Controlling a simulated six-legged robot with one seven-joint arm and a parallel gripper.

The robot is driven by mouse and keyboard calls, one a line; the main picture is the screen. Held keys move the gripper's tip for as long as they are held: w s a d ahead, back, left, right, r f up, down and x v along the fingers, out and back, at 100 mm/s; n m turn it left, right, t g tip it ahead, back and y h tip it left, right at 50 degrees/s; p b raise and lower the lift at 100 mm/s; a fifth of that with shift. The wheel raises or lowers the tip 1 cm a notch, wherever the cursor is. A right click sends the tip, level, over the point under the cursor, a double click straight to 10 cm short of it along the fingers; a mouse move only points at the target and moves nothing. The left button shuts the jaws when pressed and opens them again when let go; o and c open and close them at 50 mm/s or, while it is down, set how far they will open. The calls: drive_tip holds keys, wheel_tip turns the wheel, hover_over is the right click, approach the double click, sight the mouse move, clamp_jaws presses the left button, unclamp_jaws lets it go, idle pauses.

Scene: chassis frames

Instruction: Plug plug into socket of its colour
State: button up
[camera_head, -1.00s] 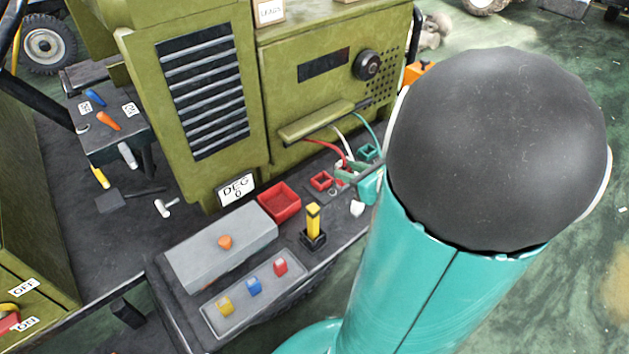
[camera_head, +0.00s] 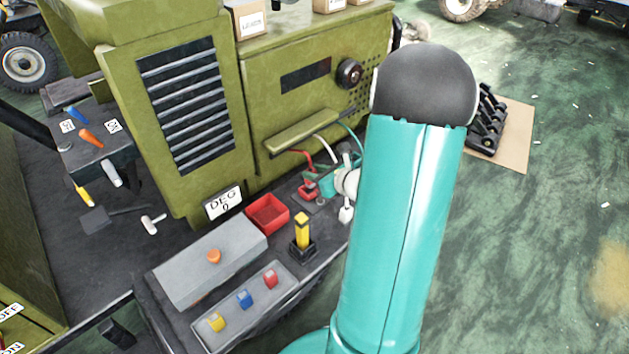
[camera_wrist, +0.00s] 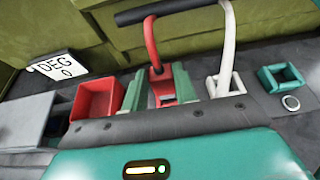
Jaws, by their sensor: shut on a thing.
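My gripper (camera_wrist: 159,88) is shut on the red plug (camera_wrist: 156,76), with one teal finger on each side of it. The red cable rises from the plug's top and bends over. Red parts of the socket (camera_wrist: 167,102) show just below the plug between the fingers. The plug stands at the red socket, but I cannot tell how deep it sits. In the head view the red plug and socket (camera_head: 308,191) overlap on the bench by the olive cabinet, and my arm partly hides the spot. The white cable's plug (camera_wrist: 226,85) stands right of my gripper. A teal socket (camera_wrist: 282,78) looks empty.
A red open tray (camera_wrist: 95,102) is close left of my gripper; it also shows in the head view (camera_head: 268,213). A yellow-handled switch (camera_head: 302,231), a grey box (camera_head: 208,262) and a button panel (camera_head: 245,300) stand nearer on the bench. The cabinet wall (camera_head: 315,80) rises behind.

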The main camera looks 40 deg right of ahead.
drive_tip(key=shift+w+d+f, duration=0.15)
drive_tip(key=shift+w+f, duration=0.3)
drive_tip(key=shift+f, duration=1.6)
drive_tip(key=shift+f, duration=0.1)
drive_tip(key=o, duration=1)
drive_tip(key=shift+c, duration=0.2)
